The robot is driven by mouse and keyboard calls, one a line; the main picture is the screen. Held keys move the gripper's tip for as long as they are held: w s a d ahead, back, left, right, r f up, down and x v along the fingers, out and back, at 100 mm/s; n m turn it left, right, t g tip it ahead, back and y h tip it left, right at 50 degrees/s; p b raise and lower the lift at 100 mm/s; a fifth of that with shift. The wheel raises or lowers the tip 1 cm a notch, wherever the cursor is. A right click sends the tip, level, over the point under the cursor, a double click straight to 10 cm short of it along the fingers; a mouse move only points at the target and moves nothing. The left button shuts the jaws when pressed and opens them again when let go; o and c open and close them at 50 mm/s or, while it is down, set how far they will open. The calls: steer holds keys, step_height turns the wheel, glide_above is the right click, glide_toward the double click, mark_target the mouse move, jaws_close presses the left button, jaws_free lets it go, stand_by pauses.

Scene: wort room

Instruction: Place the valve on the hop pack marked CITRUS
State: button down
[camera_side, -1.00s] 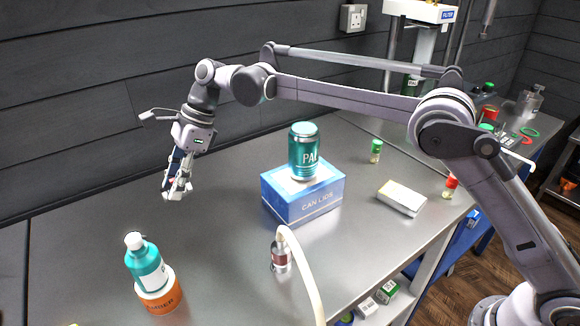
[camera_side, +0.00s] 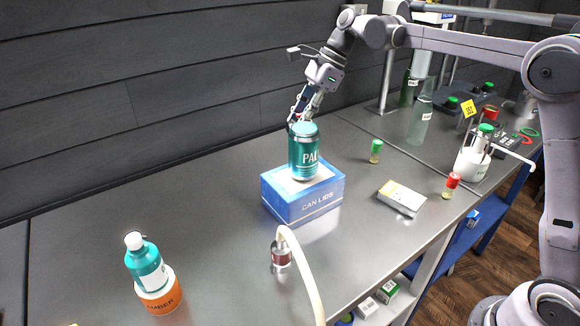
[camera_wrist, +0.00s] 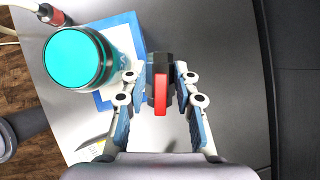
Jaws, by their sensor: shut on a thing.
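My gripper (camera_side: 299,114) is behind the teal can in the side view, its fingertips partly hidden by it. In the wrist view the valve (camera_wrist: 161,92), a black body with a red bar handle, is held between the two fingers. In the side view it is mostly hidden by the fingers and the can.
The teal can (camera_side: 304,153) stands on a blue CAN LIDS box (camera_side: 303,204), close to my gripper.

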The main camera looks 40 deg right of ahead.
steer(key=s+d+r+m, duration=0.1)
steer(key=s+d, duration=0.2)
steer(key=d, duration=0.2)
steer(key=s+d+m, duration=0.1)
steer(key=s+d, duration=0.2)
steer(key=d, duration=0.3)
steer(key=s+d+f+m+t, duration=0.1)
steer(key=s+d, duration=0.3)
steer(key=s, duration=0.4)
steer(key=s+d+f+m+t+h, duration=0.15)
steer(key=s+d, duration=0.25)
steer(key=s, duration=0.4)
steer(key=s+d+m, duration=0.2)
steer(key=s+d, duration=0.2)
steer(key=s, duration=0.3)
glide_above(393, 193)
steer(key=s+d, duration=0.2)
steer(key=shift+n, duration=0.25)
steer(key=f, duration=0.6)
steer(key=shift+w+a+f, duration=0.15)
steer(key=shift+a+f, duration=0.05)
steer(key=shift+f, duration=2.15)
steer(key=shift+f, duration=0.1)
steer(key=c, duration=1)
jaws_free()
